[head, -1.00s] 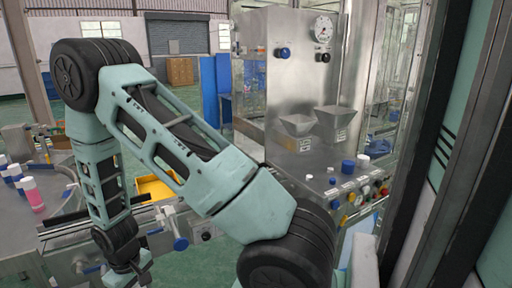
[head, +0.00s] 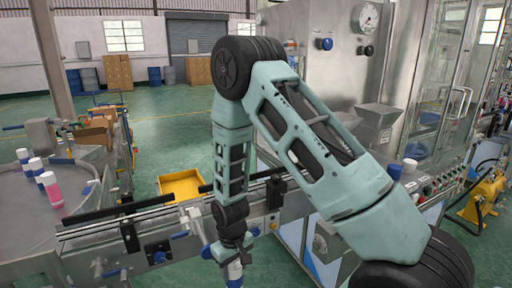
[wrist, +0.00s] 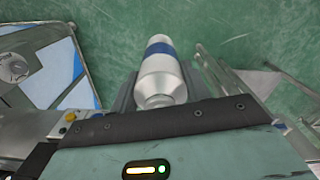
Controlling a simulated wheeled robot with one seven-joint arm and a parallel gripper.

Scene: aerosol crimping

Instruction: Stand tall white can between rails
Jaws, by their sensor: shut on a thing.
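A white can (wrist: 160,84) with a blue band is between the two dark fingers of my gripper (wrist: 160,72) in the wrist view. The gripper is shut on it. In the head view my gripper (head: 232,254) points down at the bottom centre, with the white and blue can (head: 235,272) partly visible under it. The can is in front of the conveyor and hangs over the green floor. The conveyor rails (head: 120,220) run from the left towards the machine; my arm hides part of them.
A yellow tray (head: 182,185) lies behind the conveyor. The steel crimping machine (head: 325,75) stands behind my arm. A yellow pump (head: 487,192) is at the far right.

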